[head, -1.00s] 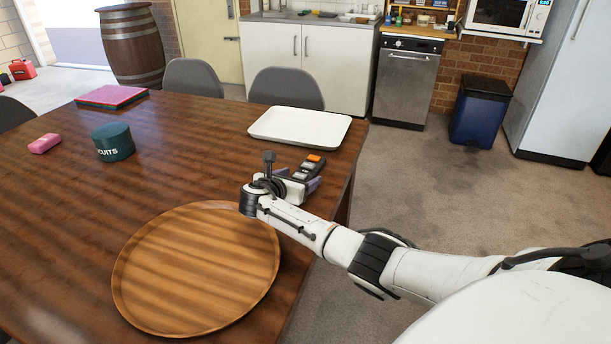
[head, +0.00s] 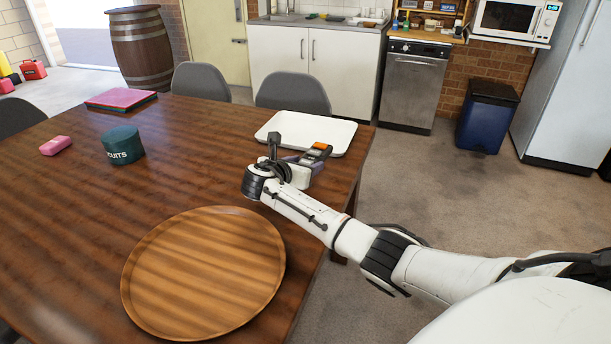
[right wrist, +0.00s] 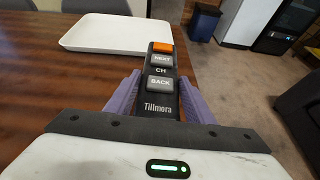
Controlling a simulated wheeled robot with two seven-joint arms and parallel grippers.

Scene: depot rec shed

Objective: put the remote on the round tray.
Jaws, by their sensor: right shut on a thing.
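The remote (head: 319,151) is dark with an orange button and grey buttons. My right gripper (head: 304,160) is shut on it, and it seems to be held a little above the table. In the right wrist view the remote (right wrist: 160,85) stands between the two purple fingers, its far end pointing away; the buttons NEXT and BACK and the word Tillmora show. The round tray (head: 203,275) is wooden, empty and flat on the near part of the table, to the left of and nearer than the gripper. My left gripper is not in view.
A white rectangular tray (head: 285,126) lies empty just beyond the remote.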

